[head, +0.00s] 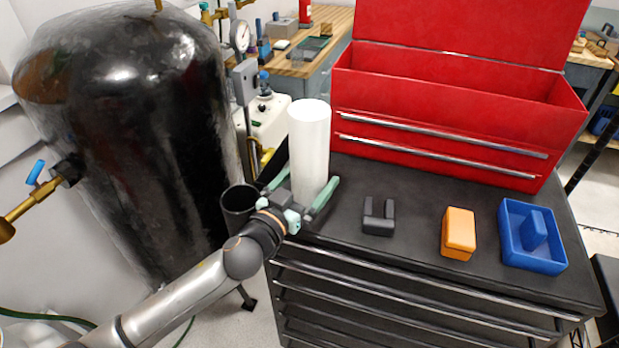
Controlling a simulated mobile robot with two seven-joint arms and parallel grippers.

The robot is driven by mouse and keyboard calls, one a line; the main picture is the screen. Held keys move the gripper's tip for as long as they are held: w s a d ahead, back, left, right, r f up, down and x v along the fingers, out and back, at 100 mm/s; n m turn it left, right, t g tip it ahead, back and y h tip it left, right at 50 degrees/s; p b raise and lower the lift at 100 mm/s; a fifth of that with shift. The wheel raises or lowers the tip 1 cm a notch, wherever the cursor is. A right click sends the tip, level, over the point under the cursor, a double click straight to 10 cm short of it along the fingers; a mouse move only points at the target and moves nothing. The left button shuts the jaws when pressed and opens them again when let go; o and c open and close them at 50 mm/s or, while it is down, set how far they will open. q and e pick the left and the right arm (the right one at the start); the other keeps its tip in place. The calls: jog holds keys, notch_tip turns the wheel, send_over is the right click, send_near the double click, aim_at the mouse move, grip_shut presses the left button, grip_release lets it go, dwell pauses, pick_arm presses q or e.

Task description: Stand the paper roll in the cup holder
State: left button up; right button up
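The paper roll (309,140) is a tall white cylinder. It stands upright at the left front edge of the black cabinet top. My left gripper (304,188) is low at the roll, with one green finger on each side of it. The roll hides part of the fingers, so I cannot tell whether they press on it or stand slightly apart. The cup holder (240,200) looks to be the black open cup beside the cabinet's left edge, just left of the gripper. My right gripper is out of view.
On the cabinet top (350,175) are a dark grey block (378,226), an orange block (458,232) and a blue tray (540,262) with a blue piece inside. An open red toolbox (450,140) stands behind. A large black tank (130,130) is at the left.

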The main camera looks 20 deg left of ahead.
pick_arm(q)
jog(key=shift+r, duration=0.3)
jog(key=b+v, duration=0.1)
jog(key=v, duration=1.1)
jog(key=shift+b, duration=0.3)
jog(key=shift+f, duration=0.1)
